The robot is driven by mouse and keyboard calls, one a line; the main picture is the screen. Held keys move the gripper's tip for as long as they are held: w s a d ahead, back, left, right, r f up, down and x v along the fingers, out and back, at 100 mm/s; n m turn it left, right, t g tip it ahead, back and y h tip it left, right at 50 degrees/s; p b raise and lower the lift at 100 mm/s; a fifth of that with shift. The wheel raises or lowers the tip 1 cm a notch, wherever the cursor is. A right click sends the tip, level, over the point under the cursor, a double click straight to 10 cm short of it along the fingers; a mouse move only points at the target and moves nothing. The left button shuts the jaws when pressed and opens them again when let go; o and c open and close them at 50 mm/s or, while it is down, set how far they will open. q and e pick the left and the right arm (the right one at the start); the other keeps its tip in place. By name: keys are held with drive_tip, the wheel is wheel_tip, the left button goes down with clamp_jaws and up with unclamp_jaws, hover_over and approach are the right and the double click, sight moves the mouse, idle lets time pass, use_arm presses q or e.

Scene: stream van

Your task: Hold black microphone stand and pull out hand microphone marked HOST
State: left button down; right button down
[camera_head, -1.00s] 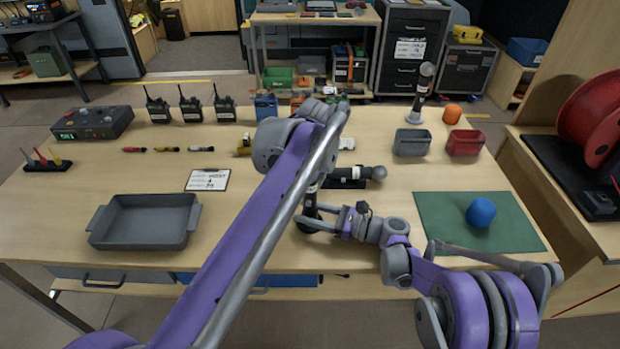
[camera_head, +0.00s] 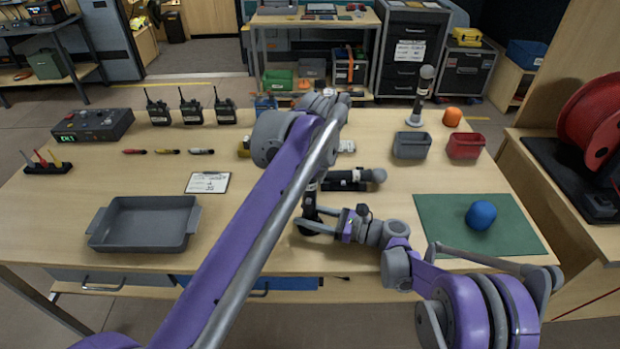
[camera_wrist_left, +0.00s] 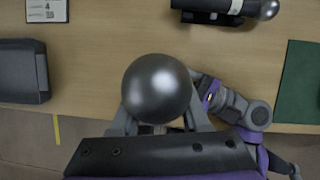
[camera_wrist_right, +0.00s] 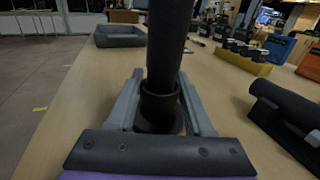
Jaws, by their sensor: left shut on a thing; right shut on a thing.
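A hand microphone stands upright; its round dark metallic head (camera_wrist_left: 157,85) fills the middle of the left wrist view. Its dark body (camera_wrist_right: 171,40) rises above the collar of the black stand (camera_wrist_right: 160,103) in the right wrist view. My left gripper (camera_wrist_left: 160,126) is shut on the microphone below the head; in the head view my purple arm mostly hides it. My right gripper (camera_head: 306,222) is shut on the black stand from the right, low near the table's front. I cannot see the HOST mark or how deep the microphone sits.
Another microphone (camera_head: 374,175) lies in a black cradle close behind my right gripper. A grey tray (camera_head: 143,247) is at left, a green mat (camera_head: 450,235) with a blue ball (camera_head: 481,214) at right. A standing microphone (camera_head: 424,88) and two bins (camera_head: 411,146) are farther back.

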use_arm(q)
drive_tip(key=shift+r, duration=1.65)
drive_tip(key=shift+r, duration=1.5)
use_arm(e)
drive_tip(key=shift+c, duration=1)
unclamp_jaws()
drive_tip(key=v, duration=1.2)
use_arm(q)
drive_tip(key=shift+s+f, duration=0.1)
drive_tip(key=shift+s, duration=0.05)
use_arm(e)
drive_tip(key=shift+s+f, duration=0.1)
drive_tip(key=shift+s, duration=0.05)
